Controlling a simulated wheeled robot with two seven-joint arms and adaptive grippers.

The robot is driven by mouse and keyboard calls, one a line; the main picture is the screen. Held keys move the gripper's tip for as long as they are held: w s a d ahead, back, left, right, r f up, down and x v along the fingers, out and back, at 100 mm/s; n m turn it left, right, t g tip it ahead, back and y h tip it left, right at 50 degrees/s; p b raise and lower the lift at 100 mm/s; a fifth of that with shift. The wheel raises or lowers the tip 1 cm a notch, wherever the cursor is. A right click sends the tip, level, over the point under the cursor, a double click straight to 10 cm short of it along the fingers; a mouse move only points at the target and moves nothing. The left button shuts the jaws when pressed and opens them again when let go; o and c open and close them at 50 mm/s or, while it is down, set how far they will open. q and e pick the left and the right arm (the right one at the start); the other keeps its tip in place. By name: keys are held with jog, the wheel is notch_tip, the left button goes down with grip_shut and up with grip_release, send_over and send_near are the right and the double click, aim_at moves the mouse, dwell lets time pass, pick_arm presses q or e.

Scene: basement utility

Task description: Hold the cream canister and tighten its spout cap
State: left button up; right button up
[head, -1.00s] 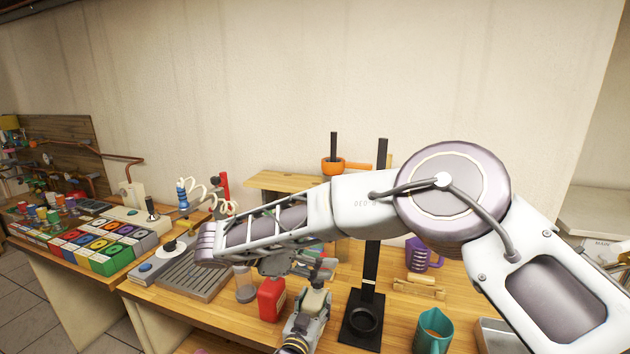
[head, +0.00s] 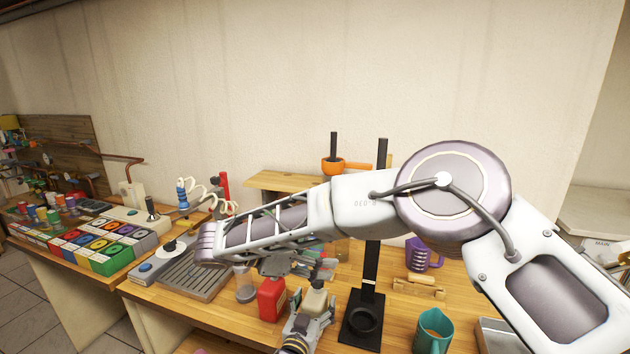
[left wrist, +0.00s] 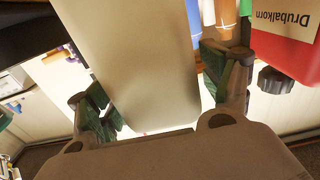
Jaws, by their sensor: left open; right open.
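The cream canister (head: 314,299) stands near the front of the workbench, right of a red container, partly covered by my left gripper. My left gripper (head: 313,314) is open, with its fingers on either side of the canister. In the left wrist view the cream body (left wrist: 130,60) fills the space between the green-padded fingers (left wrist: 160,98); I cannot tell whether they touch it. My right gripper (head: 287,264) is open and empty, above and left of the canister, partly hidden under my right forearm. I cannot make out the spout cap clearly.
The red container (head: 271,299) stands close on the left; its label shows in the left wrist view (left wrist: 288,30). A clear jar (head: 245,286) is further left. My right arm hides the bench middle.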

pick_arm(q)
jog(key=v, duration=1.2)
dwell(0.5)
dwell(0.5)
